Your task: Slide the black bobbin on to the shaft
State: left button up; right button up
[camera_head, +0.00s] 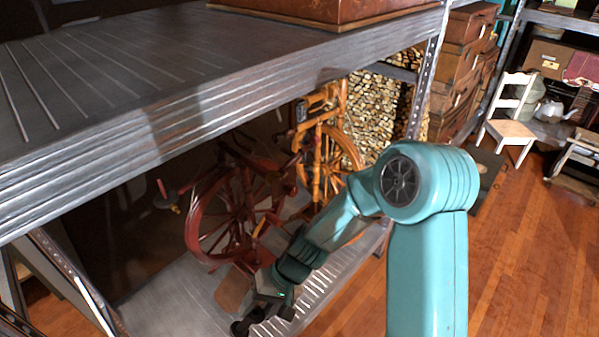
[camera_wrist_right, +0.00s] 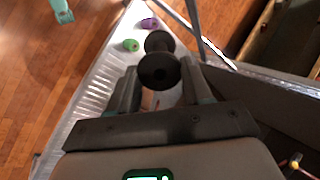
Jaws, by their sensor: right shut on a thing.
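The black bobbin (camera_wrist_right: 160,62) is between the two fingers of my right gripper (camera_wrist_right: 158,82) in the right wrist view, its round end facing the camera. In the head view my right gripper (camera_head: 268,303) is low over the lower metal shelf, in front of the dark red spinning wheel (camera_head: 195,230). The bobbin (camera_head: 240,328) shows there as a dark shape at its tip. A thin rod with a red end (camera_head: 162,188) sticks out left of the wheel; I cannot tell whether it is the shaft. The bobbin is apart from the wheel. My left gripper is not in view.
A green spool (camera_wrist_right: 130,45) and a purple spool (camera_wrist_right: 149,23) are on the shelf's edge. An upper metal shelf (camera_head: 120,75) hangs over the wheel. An orange wooden spinning wheel (camera_head: 318,160) stands behind. Wooden floor (camera_head: 530,260) is open at the right.

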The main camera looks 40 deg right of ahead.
jog(key=w+d+r+m+t+y+b, duration=0.25)
jog(key=w+d+r+m+t, duration=0.35)
jog(key=r, duration=0.4)
jog(key=w+d+r+m+t+h, duration=0.2)
jog(key=d+r+t, duration=0.1)
jog(key=d, duration=0.2)
jog(key=w+d+r+m+t+h+p, duration=0.1)
jog(key=w+d+r+m+t+h, duration=0.1)
jog(key=d+r+t+h, duration=0.1)
jog(key=w+d+r+m+t+h, duration=0.2)
jog(key=d+r, duration=0.3)
jog(key=d, duration=0.3)
jog(key=shift+w+r+m+t, duration=0.3)
jog(key=shift+m+t, duration=0.1)
jog(key=shift+t, duration=0.3)
jog(key=shift+w+f+h, duration=0.25)
jog(key=shift+h, duration=0.1)
jog(key=shift+w+b, duration=0.4)
jog(key=shift+w, duration=0.1)
jog(key=shift+a, duration=0.1)
